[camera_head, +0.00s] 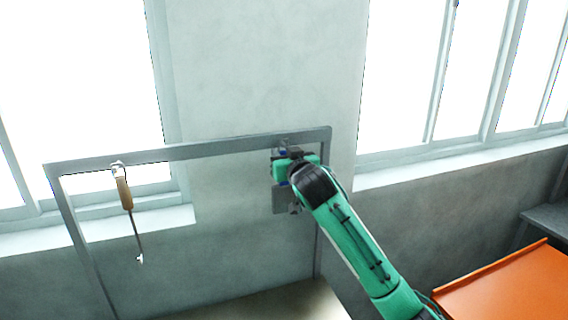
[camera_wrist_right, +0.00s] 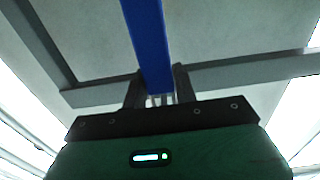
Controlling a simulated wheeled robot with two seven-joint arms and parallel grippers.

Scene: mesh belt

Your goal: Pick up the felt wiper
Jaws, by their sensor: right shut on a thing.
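My right gripper (camera_head: 284,170) is at the right end of the grey frame's top bar, just below it. In the right wrist view its two dark fingers (camera_wrist_right: 158,88) are shut on a long blue bar (camera_wrist_right: 148,40), which I take to be the felt wiper's handle. In the head view only small bits of blue (camera_head: 283,184) show around the gripper. A dark grey flat piece (camera_head: 284,202) shows just below the gripper; I cannot tell whether it belongs to the wiper. My left gripper is not in view.
The grey frame (camera_head: 220,147) stands before a pale wall between bright windows. A wooden-handled hook tool (camera_head: 126,195) hangs from its left part. An orange surface (camera_head: 510,288) is at the lower right. The space inside the frame is otherwise clear.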

